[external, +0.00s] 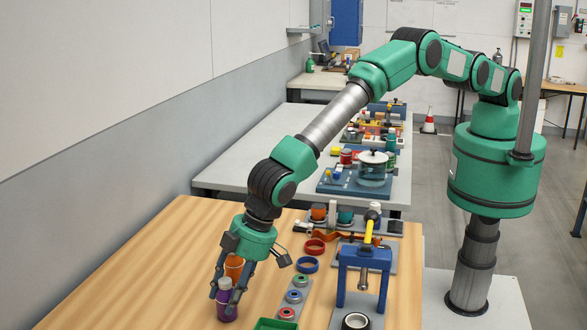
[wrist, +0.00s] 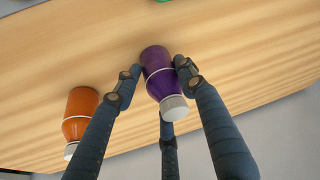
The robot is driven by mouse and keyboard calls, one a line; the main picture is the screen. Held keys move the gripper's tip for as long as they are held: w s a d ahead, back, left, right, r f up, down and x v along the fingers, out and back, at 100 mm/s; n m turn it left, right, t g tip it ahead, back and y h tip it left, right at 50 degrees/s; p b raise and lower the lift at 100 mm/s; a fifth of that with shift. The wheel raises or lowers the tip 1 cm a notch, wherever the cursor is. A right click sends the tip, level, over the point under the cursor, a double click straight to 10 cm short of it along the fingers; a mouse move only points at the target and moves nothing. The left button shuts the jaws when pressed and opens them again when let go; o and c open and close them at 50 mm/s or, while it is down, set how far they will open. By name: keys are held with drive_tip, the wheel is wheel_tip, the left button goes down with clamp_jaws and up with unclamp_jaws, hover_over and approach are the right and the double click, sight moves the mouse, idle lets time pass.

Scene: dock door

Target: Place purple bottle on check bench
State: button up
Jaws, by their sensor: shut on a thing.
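The purple bottle (external: 226,312) is upright at the front of the wooden-topped bench (external: 150,270) in the external view. My gripper (external: 224,299) is shut on it from above. In the wrist view the purple bottle (wrist: 160,76), with a white band and a pale cap, sits between my gripper's fingers (wrist: 157,74). I cannot tell whether its base touches the wood. An orange bottle (external: 234,267) stands just behind it, partly hidden by my gripper. The orange bottle also shows apart to the left in the wrist view (wrist: 79,117). No label shows which bench is the check bench.
To the right on the wood are a grey strip with coloured rings (external: 292,297), loose red (external: 315,247) and blue rings (external: 307,265), and a blue press (external: 364,258). A green tray (external: 275,324) lies at the front edge. The wood left of the bottles is clear.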

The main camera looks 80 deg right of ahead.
sight(229, 279)
drive_tip(key=shift+r, duration=0.2)
drive_tip(key=shift+r, duration=1.5)
drive_tip(key=shift+s+d+r, duration=0.1)
drive_tip(key=shift+d, duration=0.05)
drive_tip(key=s+d, duration=0.3)
drive_tip(key=d, duration=0.1)
drive_tip(key=s+d+r, duration=0.1)
drive_tip(key=s+d, duration=0.2)
drive_tip(key=d, duration=0.1)
drive_tip(key=s+d+b, duration=0.1)
drive_tip(key=s+d, duration=0.3)
drive_tip(key=shift+r, duration=0.25)
drive_tip(key=shift+w, duration=0.1)
